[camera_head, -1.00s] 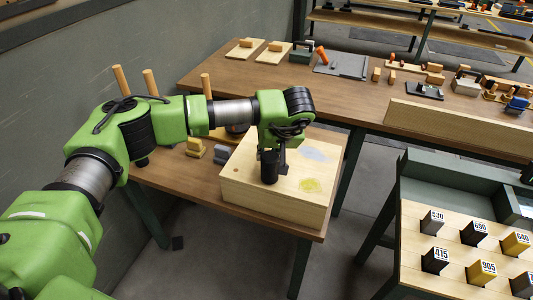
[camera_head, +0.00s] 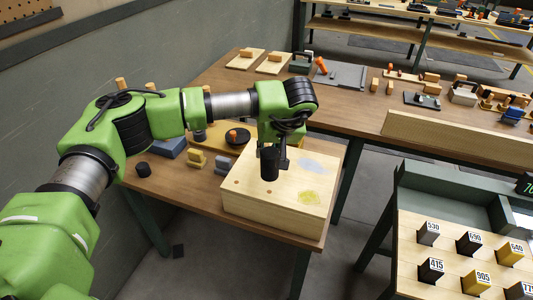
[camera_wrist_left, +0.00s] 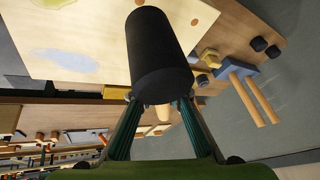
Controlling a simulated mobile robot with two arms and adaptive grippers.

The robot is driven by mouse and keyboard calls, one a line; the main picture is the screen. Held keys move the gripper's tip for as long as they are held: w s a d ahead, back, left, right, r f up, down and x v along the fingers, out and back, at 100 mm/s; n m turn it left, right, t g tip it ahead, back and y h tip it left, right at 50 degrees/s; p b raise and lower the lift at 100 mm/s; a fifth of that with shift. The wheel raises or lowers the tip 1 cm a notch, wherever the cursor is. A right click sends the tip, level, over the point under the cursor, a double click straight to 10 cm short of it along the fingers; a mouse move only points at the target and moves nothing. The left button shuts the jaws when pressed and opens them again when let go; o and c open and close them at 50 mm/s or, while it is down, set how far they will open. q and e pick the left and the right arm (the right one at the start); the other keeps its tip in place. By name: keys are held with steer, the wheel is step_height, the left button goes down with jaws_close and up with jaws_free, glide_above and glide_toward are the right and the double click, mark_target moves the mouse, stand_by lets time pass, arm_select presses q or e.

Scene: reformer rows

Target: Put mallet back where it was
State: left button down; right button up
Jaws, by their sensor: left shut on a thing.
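The mallet has a black cylindrical head (camera_head: 269,164), which stands out large in the wrist view (camera_wrist_left: 158,55). Its pale wooden handle (camera_wrist_left: 163,112) shows between the fingers in the wrist view. My left gripper (camera_head: 281,155) is shut on the mallet. It holds the head over the left part of the pale wooden box (camera_head: 265,215), seemingly a little above its top. The box top bears a grey-blue patch (camera_head: 312,166) and a yellow patch (camera_head: 309,197). The gripper and wrist hide part of the box's back. My right gripper is not in view.
Yellow (camera_head: 197,160) and grey blocks (camera_head: 222,164) stand left of the box. A black cylinder (camera_head: 143,169) and a blue block (camera_head: 171,147) are farther left. A long table behind holds tools. A bench with numbered blocks (camera_head: 428,233) is at right.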

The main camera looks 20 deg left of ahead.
arm_select(q)
steer(key=shift+r, duration=0.8)
